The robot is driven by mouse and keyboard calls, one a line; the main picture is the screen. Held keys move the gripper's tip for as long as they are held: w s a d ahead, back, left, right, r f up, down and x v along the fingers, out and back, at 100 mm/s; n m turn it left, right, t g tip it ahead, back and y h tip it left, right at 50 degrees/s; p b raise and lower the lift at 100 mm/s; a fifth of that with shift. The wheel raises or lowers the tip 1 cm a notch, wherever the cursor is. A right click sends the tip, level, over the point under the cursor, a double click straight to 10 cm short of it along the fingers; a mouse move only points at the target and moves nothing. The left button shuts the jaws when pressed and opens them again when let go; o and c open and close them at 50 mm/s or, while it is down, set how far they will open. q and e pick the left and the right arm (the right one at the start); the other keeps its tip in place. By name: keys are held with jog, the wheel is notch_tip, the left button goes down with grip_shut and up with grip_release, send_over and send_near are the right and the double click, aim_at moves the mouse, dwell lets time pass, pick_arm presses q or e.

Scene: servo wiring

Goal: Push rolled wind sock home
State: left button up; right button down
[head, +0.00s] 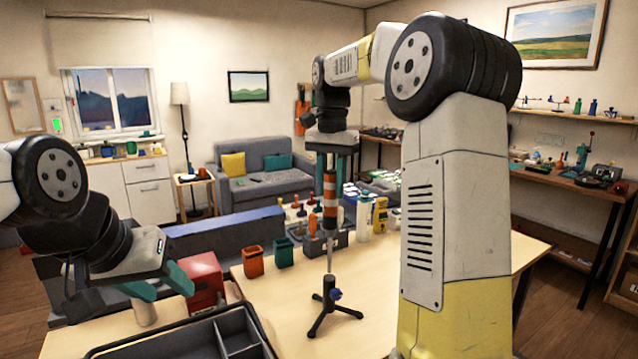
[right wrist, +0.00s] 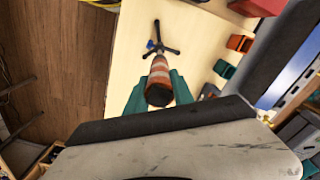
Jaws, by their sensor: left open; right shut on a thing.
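The rolled wind sock (head: 330,205), an orange and white striped cylinder with a dark band, stands upright in the head view. My right gripper (head: 331,168) is shut on its upper part from above. Below the sock is the thin rod of a black tripod stand (head: 325,310) with a blue knob, on the table. In the right wrist view the sock (right wrist: 160,78) lies between the teal fingers, lined up with the tripod (right wrist: 160,45). I cannot tell how deep the rod sits in the sock. My left gripper (head: 160,284) is open and empty at the left.
A dark divided tray (head: 190,340) is at the front left, beside a red box (head: 203,282). An orange cup (head: 253,261) and a green cup (head: 284,252) stand left of the tripod. Bottles and a tool rack stand behind it. The table right of the tripod is clear.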

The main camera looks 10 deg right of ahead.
jog(key=shift+f, duration=0.25)
jog(key=c, duration=1)
grip_release()
